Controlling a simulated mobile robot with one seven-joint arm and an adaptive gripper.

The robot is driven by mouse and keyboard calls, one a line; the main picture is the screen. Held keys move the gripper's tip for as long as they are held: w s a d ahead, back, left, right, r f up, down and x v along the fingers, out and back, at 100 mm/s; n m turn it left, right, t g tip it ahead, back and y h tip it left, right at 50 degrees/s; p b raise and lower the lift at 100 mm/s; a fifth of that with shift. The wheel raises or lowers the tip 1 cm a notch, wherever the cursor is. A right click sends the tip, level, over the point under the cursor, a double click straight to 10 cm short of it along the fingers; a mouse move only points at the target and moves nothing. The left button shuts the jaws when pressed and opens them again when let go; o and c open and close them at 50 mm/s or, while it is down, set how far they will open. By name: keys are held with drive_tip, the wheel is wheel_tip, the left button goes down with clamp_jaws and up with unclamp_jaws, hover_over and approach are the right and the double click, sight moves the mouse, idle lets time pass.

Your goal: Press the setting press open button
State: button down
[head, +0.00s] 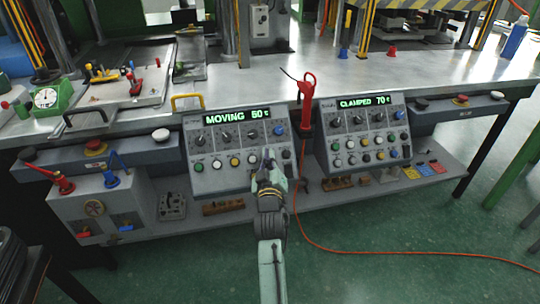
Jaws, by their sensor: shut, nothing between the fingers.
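The left control panel (213,182) has a lit display (237,115) reading MOVING 50 °C, a row of dark knobs, and a lower row of round buttons. These include a green button (199,167), a yellow button (234,162) and a white button (251,160). A blue button (279,130) sits at its upper right. My gripper (267,155) is shut and empty at the right part of the lower row, hiding some of it. I cannot tell whether it touches a button. Button labels are too small to read, so I cannot tell which is the open button.
The right control panel (347,172) reads CLAMPED 70 °C. A red handheld tool (306,88) hangs between the panels, and its orange cable (400,252) runs across the floor. The steel tabletop (340,70) is above; a lower shelf (390,190) holds small parts.

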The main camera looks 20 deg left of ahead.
drive_tip(key=shift+s+d+r, duration=0.1)
drive_tip(key=shift+s+r, duration=0.1)
drive_tip(key=s+d+r+p, duration=0.2)
drive_tip(key=s+r+p, duration=0.1)
drive_tip(key=shift+d+r+p, duration=0.1)
drive_tip(key=shift+p, duration=0.2)
idle(0.4)
idle(0.5)
